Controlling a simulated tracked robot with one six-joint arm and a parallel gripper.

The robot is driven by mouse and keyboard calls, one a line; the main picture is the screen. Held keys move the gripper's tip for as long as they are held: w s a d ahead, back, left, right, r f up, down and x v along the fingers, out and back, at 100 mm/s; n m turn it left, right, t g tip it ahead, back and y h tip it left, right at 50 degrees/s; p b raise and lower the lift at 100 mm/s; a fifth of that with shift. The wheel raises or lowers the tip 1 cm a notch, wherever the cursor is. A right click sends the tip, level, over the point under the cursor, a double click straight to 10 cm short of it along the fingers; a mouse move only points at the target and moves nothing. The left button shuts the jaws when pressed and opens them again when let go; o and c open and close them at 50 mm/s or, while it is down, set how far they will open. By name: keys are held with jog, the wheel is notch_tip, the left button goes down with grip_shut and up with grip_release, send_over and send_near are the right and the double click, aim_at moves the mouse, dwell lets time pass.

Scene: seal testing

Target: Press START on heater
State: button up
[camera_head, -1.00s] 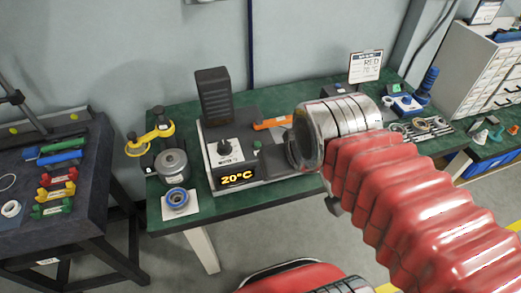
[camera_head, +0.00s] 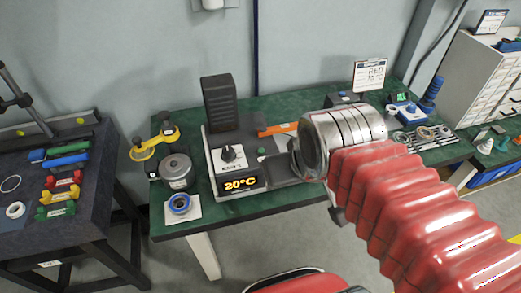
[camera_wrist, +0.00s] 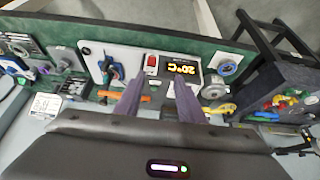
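The heater (camera_head: 238,168) stands on the green bench. It has a white front with a black knob, a lit yellow 20°C display (camera_head: 240,184) and a tall black column (camera_head: 218,104) behind. A small green button (camera_head: 262,152) shows right of the knob; I cannot read a START label. In the wrist view the display (camera_wrist: 182,69) appears upside down, beside a red switch (camera_wrist: 151,66). My gripper (camera_wrist: 157,82) has its two dark fingers apart, with nothing between them, pointing toward the heater. In the head view my wrist hides most of the gripper, close to the heater's right side.
A grey cylinder (camera_head: 176,171), a blue ring (camera_head: 179,204) on a white card and a yellow tool (camera_head: 155,142) lie left of the heater. A dark side table (camera_head: 60,220) is at left.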

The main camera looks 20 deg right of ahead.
grip_shut()
dwell(1.4)
